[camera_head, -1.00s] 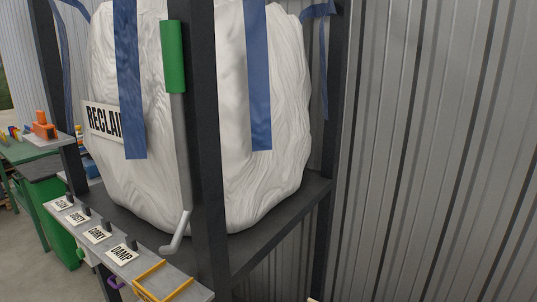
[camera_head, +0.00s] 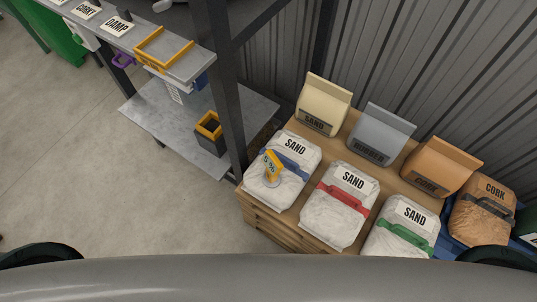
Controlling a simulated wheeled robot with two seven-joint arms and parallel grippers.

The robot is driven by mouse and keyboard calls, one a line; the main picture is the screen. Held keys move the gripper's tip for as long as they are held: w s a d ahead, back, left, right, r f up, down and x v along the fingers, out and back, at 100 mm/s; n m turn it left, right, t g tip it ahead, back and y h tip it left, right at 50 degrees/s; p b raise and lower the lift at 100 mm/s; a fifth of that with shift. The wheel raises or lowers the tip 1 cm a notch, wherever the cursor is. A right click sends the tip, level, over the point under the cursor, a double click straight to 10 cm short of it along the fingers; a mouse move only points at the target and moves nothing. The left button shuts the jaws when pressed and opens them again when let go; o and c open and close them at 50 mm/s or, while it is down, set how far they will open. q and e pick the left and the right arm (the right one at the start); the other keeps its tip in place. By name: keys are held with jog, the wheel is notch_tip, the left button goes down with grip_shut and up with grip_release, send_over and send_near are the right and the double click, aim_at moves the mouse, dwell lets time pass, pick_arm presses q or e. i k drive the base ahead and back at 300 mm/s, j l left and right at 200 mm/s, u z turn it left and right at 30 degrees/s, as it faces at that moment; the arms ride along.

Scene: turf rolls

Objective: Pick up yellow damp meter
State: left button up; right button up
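The yellow damp meter (camera_head: 271,164) stands on top of the white sand bag with the blue band (camera_head: 296,150), at the left end of the wooden pallet. It is a small yellow upright piece with dark marks on its face and a pale round part at its foot. Neither of my grippers shows in the head view. Only parts of my own body fill the bottom edge.
Sand bags with a red band (camera_head: 344,203) and a green band (camera_head: 405,229) lie beside it. Paper bags stand behind, and a cork bag (camera_head: 483,207) is at right. A dark post (camera_head: 229,100) rises just left of the pallet (camera_head: 262,222). The floor (camera_head: 130,200) at left is clear.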

aim_at(272, 179)
jog(key=j+z, duration=0.15)
jog(key=z, duration=1)
jog(key=k+j+u, duration=0.1)
jog(key=j+u, duration=0.15)
jog(key=k+j+u, duration=0.1)
jog(key=j+u, duration=0.2)
jog(key=k+l, duration=0.2)
jog(key=k+u, duration=0.05)
